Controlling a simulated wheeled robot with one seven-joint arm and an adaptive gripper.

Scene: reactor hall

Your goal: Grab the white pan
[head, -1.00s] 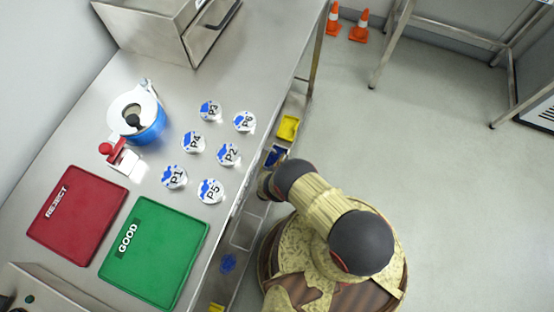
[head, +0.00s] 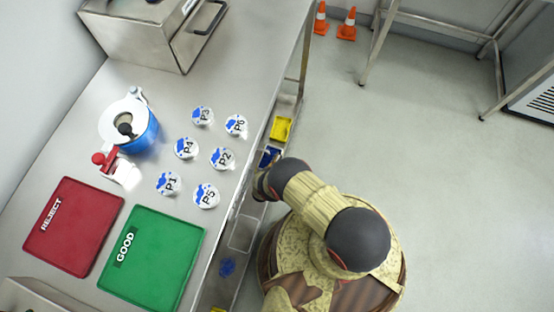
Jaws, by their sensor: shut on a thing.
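No white pan can be made out for certain. A pale-rimmed, grey tray (head: 242,234) sits on the low shelf beside the table's edge; I cannot tell whether it is the pan. My arm reaches from the right to the table's edge, and its dark end passes down beside the low shelf. My gripper is hidden there, so its fingers and anything in them do not show.
The steel table holds several labelled round pots (head: 206,195), a blue-and-white device (head: 141,133), a red mat (head: 73,228) and a green mat (head: 150,262). A yellow bin (head: 281,129) and blue bin (head: 269,156) line the low shelf.

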